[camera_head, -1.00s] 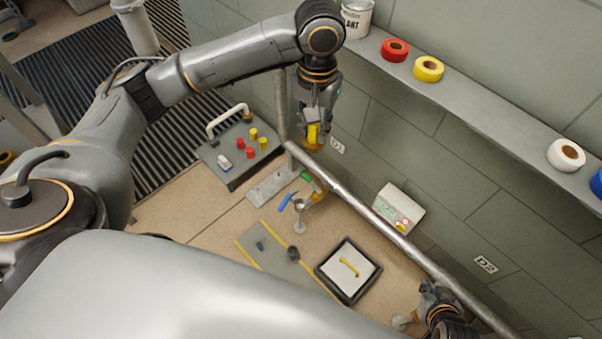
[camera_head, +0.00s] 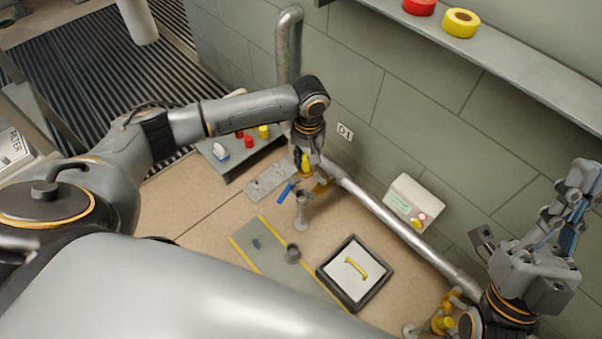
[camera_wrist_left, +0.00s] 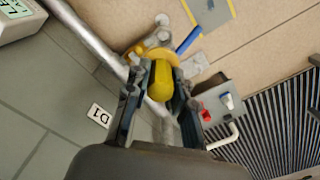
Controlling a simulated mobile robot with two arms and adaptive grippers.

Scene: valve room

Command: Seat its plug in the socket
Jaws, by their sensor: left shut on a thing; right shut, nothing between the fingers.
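My left gripper (camera_head: 307,162) points down beside the wall pipe and is shut on a yellow block-like thing (camera_head: 306,171). The left wrist view shows this yellow thing (camera_wrist_left: 160,80) between the two fingers, with brass-coloured pipe fittings (camera_wrist_left: 158,50) just beyond it. I cannot tell whether it touches them. I cannot tell for sure which thing is the socket. A grey upright post with a round base (camera_head: 301,212) stands near the gripper, with a blue-handled thing (camera_head: 286,193) beside it. My right gripper (camera_head: 582,185) is shut and empty, raised at the right with its fingers up.
A metal pipe (camera_head: 390,216) runs along the wall.

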